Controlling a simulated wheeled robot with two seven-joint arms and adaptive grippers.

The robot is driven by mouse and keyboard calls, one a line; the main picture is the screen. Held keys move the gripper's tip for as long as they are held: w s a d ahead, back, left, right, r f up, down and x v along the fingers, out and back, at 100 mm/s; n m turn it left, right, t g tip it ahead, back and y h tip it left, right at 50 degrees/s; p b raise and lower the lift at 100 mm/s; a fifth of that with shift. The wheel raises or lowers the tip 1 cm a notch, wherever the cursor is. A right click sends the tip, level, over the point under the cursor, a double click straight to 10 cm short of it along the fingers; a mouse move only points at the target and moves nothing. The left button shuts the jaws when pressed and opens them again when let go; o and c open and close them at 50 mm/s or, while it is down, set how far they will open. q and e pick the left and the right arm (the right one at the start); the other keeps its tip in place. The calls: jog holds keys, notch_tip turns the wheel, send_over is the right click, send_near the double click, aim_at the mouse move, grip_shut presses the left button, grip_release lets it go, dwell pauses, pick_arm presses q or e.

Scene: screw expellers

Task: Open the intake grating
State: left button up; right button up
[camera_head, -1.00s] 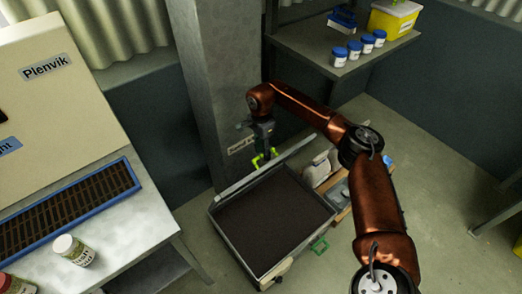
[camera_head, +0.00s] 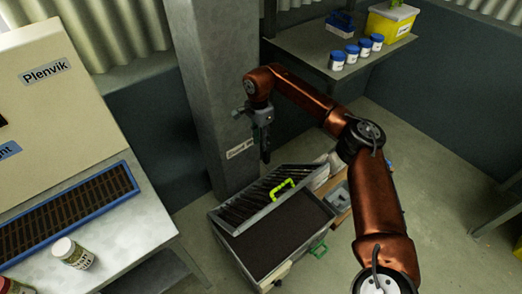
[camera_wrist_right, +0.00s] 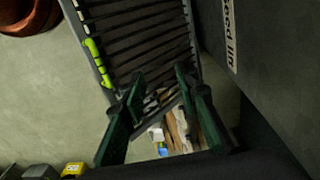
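The intake grating (camera_head: 258,197), a grey frame with dark slats, lies slanted over the back part of the open grey intake box (camera_head: 229,252). Its bright green handle (camera_head: 283,188) faces up. The front of the box is uncovered and shows dark contents. My right gripper (camera_head: 265,158) is just behind and above the grating, apart from the handle. In the right wrist view its fingers (camera_wrist_right: 160,112) are spread with nothing between them; the grating (camera_wrist_right: 138,40) is beyond them and the handle (camera_wrist_right: 97,62) is to their left. My left gripper is not in view.
A grey pillar (camera_head: 210,90) with a label stands close behind the box. A shelf (camera_head: 290,45) holds white jars and a yellow container.

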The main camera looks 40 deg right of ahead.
notch_tip(320, 180, up, 5)
jog(key=shift+w+f, duration=0.1)
dwell(0.6)
